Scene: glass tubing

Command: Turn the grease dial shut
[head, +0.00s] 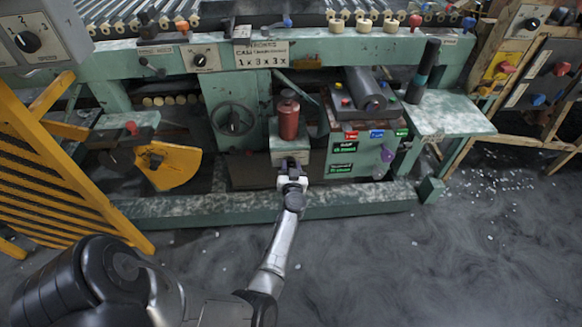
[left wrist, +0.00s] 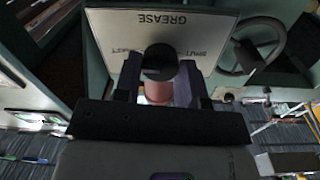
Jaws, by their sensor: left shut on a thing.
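The grease dial is a round black knob (left wrist: 160,62) on a pale plate (left wrist: 205,22) marked GREASE, seen in the left wrist view. Small words stand on either side of the knob, too small to read surely. My left gripper (left wrist: 160,88) has its two fingers on either side of the knob and is shut on it. A reddish part shows between the fingers below the knob. In the head view my left gripper (head: 291,168) is at the front of a green box under a red canister (head: 288,116), and it hides the dial there. My right gripper is not in view.
A dark handwheel (head: 233,119) is left of the box, also in the left wrist view (left wrist: 258,46). A green panel with coloured labels (head: 350,165) stands close on the right. A green floor beam (head: 350,200) runs below. Yellow slats (head: 60,170) stand at left.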

